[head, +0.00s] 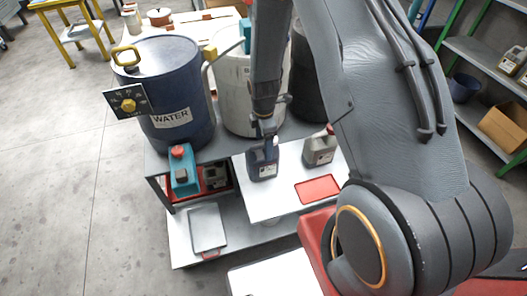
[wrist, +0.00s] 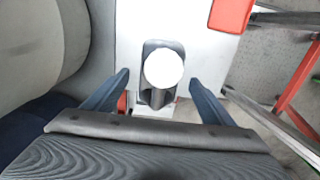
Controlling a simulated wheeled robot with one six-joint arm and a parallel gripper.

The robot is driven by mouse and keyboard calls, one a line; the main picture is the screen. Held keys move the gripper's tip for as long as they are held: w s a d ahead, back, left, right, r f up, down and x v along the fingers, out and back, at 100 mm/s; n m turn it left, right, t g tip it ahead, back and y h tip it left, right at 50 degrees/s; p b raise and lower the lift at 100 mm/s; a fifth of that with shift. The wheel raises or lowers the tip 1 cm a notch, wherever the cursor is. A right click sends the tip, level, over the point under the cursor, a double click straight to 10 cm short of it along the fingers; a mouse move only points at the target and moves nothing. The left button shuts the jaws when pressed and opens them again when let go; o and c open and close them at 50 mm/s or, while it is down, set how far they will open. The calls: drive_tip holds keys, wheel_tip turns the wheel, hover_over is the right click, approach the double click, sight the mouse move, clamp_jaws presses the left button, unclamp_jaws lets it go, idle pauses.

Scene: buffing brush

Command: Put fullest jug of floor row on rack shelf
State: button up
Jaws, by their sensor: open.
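A dark blue-grey jug (head: 263,160) stands upright on the white board beside the barrels. My gripper (head: 265,128) is directly above it and hides its top in the head view. In the wrist view the jug's white cap (wrist: 164,69) lies between the two spread fingers of my gripper (wrist: 160,78), with a gap on both sides. A grey jug (head: 320,149) with a dark red cap stands to the right on the same board. A teal jug (head: 184,172) with a red cap stands to the left, below the blue barrel. Fill levels cannot be read.
A blue WATER barrel (head: 172,88), a white barrel (head: 237,92) and a black barrel stand behind the jugs. A red mat (head: 317,189) lies in front of the grey jug. A grey tray (head: 207,227) lies on the low shelf. A green-framed rack (head: 476,56) stands at right.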

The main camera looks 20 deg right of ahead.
wheel_tip(320, 180, up, 6)
drive_tip(key=shift+f+b, duration=0.15)
drive_tip(key=shift+b, duration=0.25)
drive_tip(key=s+r+m, duration=1.8)
drive_tip(key=r, duration=0.1)
drive_tip(key=shift+a+r+t, duration=0.2)
drive_tip(key=shift+t, duration=0.1)
